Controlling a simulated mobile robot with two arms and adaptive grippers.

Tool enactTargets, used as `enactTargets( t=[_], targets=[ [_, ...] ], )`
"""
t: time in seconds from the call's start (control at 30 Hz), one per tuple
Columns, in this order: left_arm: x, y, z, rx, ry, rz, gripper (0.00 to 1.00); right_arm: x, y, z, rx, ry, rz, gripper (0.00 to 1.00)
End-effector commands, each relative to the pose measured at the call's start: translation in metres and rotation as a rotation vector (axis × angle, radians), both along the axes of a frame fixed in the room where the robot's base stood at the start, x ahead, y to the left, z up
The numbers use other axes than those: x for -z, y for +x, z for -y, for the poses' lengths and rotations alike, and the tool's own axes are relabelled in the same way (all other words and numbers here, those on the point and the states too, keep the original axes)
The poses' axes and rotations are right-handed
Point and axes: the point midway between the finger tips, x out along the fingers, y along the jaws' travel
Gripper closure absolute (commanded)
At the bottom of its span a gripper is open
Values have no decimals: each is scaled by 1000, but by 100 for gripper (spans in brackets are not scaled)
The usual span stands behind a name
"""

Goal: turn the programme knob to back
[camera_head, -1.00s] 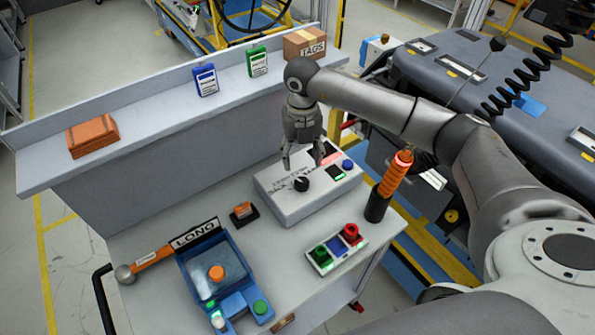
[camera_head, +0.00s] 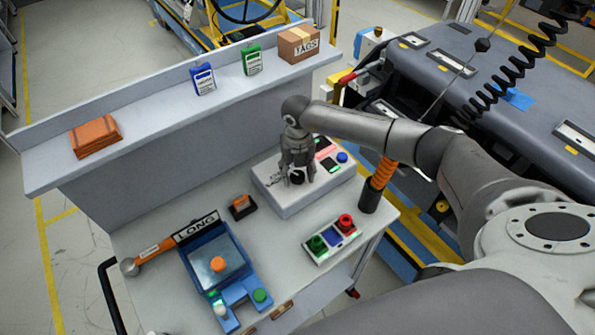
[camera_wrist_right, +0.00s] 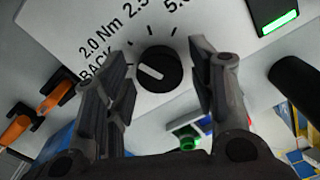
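The programme knob (camera_wrist_right: 158,69) is a round black dial with a white pointer line on a grey-white box (camera_head: 290,208). In the right wrist view the line points to the upper left, near the word BACK (camera_wrist_right: 98,73) or just above it; I cannot tell exactly. Other marks read 2.0 Nm and 2.5. The knob also shows in the head view (camera_head: 297,177). My right gripper (camera_wrist_right: 165,85) is open, its fingers on either side of the knob; whether they touch it is unclear. In the head view it (camera_head: 297,178) is over the box. My left gripper is out of view.
An orange-handled tool in a dark holder (camera_head: 370,194) stands right of the box. A button block (camera_head: 332,240) is in front. A blue fixture (camera_head: 222,262) and a hammer-like tool (camera_head: 150,256) lie to the left. A shelf (camera_head: 160,118) runs behind.

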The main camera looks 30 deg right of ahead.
Motion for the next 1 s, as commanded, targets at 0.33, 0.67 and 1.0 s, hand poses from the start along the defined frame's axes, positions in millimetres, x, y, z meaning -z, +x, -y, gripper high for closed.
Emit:
enactTargets(
  t=[0.33, 0.67, 1.0],
  targets=[
    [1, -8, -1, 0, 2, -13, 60, 0, 0, 0, 0, 0, 0, 89],
    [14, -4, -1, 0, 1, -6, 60, 2, 1, 0, -86, 1, 1, 89],
    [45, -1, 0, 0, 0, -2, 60, 4, 1, 0, -342, 0, 4, 89]
  ],
)
